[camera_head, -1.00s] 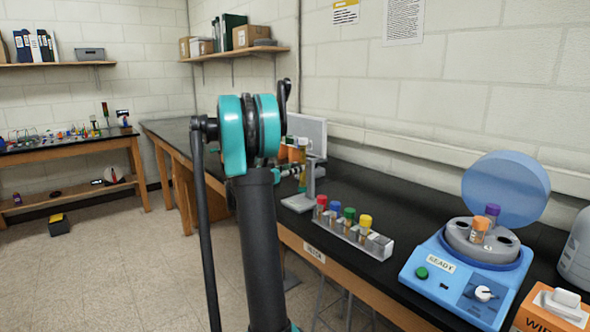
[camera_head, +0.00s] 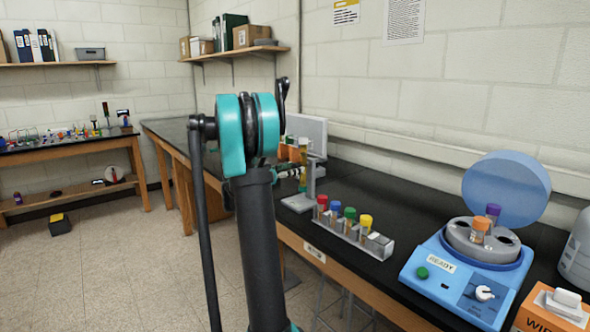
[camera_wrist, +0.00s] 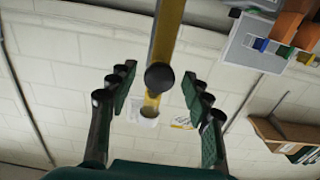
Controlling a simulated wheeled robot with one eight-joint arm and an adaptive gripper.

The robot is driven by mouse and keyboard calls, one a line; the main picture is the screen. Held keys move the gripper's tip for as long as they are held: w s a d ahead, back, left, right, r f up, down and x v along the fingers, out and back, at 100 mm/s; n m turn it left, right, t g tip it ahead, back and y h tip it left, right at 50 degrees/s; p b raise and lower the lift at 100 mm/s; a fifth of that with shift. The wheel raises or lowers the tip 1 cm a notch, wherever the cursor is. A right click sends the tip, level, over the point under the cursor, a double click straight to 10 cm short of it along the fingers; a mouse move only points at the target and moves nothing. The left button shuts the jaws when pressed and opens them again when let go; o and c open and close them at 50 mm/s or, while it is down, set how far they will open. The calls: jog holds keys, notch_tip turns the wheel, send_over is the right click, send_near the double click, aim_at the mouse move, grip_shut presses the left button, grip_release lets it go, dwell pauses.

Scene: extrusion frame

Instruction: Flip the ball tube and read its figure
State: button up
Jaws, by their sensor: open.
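The ball tube appears to be the long yellow tube (camera_wrist: 168,28) that runs down from the top of the wrist view to a pale end. A dark round knob (camera_wrist: 158,77) sits in front of it. My gripper (camera_wrist: 160,84) is open, its two fingers spread on either side of the knob and tube. I cannot tell whether a finger touches them. In the head view the tube (camera_head: 303,154) shows small at a grey stand (camera_head: 311,186) on the black bench. My arm hides part of that area. No figure is readable.
A rack (camera_head: 345,238) of colour-capped vials stands in front of the stand. A blue centrifuge (camera_head: 440,278) with its lid up is at the right. A pale panel (camera_head: 308,128) stands against the wall behind. Bare bench lies behind the rack.

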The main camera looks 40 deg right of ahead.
jog(key=a, duration=1)
jog(key=shift+s+a, duration=0.25)
jog(key=shift+s, duration=0.2)
jog(key=s+a+f+n+t+y, duration=0.1)
jog(key=s+a+f+n+y, duration=0.7)
jog(key=s+a+f, duration=0.5)
jog(key=s+a+f+n+t+y, duration=0.1)
jog(key=s+a+f+n+y, duration=0.8)
jog(key=s+a+f, duration=0.4)
jog(key=s+a+y, duration=0.1)
jog(key=a, duration=0.3)
jog(key=shift+s+a+t, duration=0.15)
jog(key=shift+a+t, duration=0.15)
jog(key=shift+c, duration=0.6)
